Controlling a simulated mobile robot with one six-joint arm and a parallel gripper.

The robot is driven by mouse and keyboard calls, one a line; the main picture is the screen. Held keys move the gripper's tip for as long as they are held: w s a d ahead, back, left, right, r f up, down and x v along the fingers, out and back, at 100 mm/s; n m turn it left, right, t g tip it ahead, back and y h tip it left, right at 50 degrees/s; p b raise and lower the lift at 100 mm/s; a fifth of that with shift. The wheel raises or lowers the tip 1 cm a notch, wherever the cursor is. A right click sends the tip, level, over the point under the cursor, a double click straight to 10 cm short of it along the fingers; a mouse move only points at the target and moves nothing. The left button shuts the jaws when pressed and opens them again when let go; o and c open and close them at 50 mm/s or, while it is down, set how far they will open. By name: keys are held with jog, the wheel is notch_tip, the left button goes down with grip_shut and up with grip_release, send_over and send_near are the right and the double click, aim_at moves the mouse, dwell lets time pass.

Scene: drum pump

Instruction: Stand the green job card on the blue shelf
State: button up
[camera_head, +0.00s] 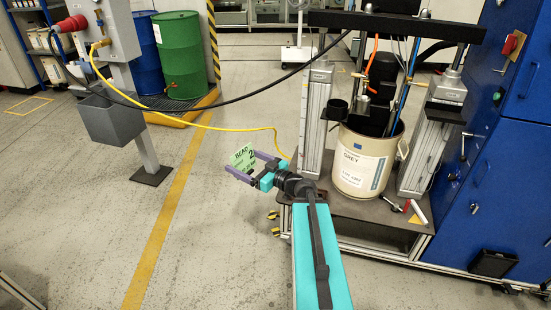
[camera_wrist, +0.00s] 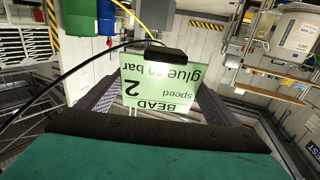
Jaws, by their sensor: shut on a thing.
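The green job card (camera_head: 242,157) is held in the air at the end of my arm, with dark print on its face. My gripper (camera_head: 241,162) is shut on it, one purple finger on each side. In the wrist view the card (camera_wrist: 150,90) hangs between the fingers (camera_wrist: 165,62), its print upside down, with a black block at its upper edge. The exact contact with the fingertips is not clear. A rack with blue posts (camera_head: 51,48) stands at the far left back; I cannot tell whether it is the blue shelf.
The drum pump with its cream drum (camera_head: 362,160) stands on a low platform right of my arm. A blue cabinet (camera_head: 485,190) fills the right side. A grey control post (camera_head: 110,115) and a green drum (camera_head: 181,55) stand left. The floor between is clear, crossed by a yellow hose (camera_head: 205,127).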

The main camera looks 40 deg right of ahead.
jog(key=a+r+n+g+y+p, duration=0.3)
jog(key=a+r+y+p, duration=0.1)
jog(key=a, duration=0.8)
jog(key=a+r+n+g+y+p, duration=0.3)
jog(key=a+r+n+y+p, duration=0.1)
jog(key=a, duration=0.9)
jog(key=shift+s+r+g+y, duration=0.25)
jog(key=shift+r+g+y, duration=0.15)
jog(key=shift+r+y, duration=0.2)
jog(key=shift+s, duration=0.15)
